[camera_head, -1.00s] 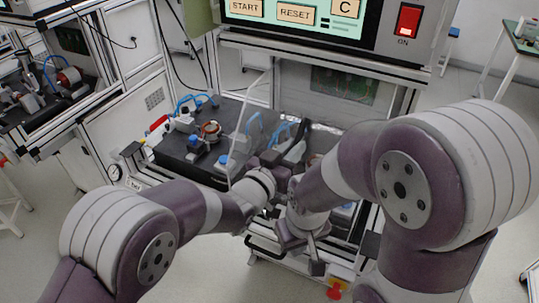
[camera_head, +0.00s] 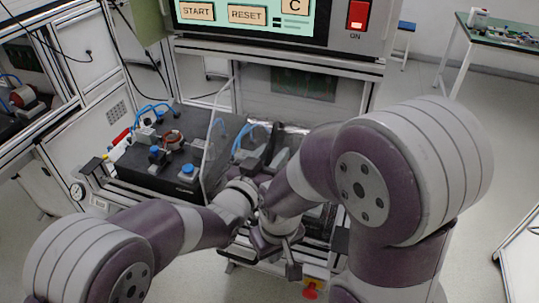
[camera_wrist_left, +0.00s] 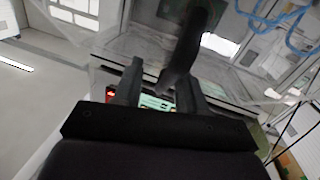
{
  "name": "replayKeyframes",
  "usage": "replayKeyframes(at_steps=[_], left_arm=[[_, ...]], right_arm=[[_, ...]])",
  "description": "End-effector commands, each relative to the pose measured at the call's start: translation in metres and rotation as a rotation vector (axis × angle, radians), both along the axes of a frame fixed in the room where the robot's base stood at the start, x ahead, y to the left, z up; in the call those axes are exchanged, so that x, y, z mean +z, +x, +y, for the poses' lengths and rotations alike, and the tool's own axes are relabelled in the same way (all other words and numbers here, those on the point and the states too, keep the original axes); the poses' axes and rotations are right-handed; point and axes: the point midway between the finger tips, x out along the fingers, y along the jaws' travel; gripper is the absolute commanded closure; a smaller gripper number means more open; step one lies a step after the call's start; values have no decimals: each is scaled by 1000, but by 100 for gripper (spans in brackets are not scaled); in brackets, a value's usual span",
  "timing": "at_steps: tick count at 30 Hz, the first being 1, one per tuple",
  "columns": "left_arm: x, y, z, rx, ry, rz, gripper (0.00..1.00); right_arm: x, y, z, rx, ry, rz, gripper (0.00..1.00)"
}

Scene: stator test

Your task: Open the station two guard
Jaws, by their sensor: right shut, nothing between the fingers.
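The clear guard (camera_head: 212,130) stands over the right-hand part of the station bench in the head view, its slanted left edge showing. Its front is largely hidden by my arms. My left gripper (camera_head: 262,170) is at the front of the guard, its fingers mostly hidden there. In the left wrist view its two dark fingers (camera_wrist_left: 160,95) stand apart, with a dark curved bar (camera_wrist_left: 185,50), possibly the guard's handle, reaching between them. A gap shows beside the bar. My right gripper (camera_head: 293,270) is shut and empty, pointing down in front of the bench.
A black fixture block (camera_head: 150,175) with blue-capped parts and a copper coil stands left of the guard. A control panel (camera_head: 260,18) with a lit red switch hangs above. A red knob (camera_head: 311,291) is below my right gripper. A green-topped table (camera_head: 500,32) stands at the far right.

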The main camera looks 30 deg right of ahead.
Motion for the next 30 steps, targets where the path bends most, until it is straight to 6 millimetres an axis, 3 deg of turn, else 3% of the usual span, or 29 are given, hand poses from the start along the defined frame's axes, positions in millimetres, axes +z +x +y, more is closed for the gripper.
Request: replayKeyframes(at_steps=[8,21,30], left_arm=[[1,-8,12,2,-1,-1,59],[1,-67,88,0,2,-1,59],[0,-75,99,-1,3,-1,59]], right_arm=[[-1,0,0,0,0,0,100],[-2,0,0,0,0,0,100],[-2,0,0,0,0,0,100]])
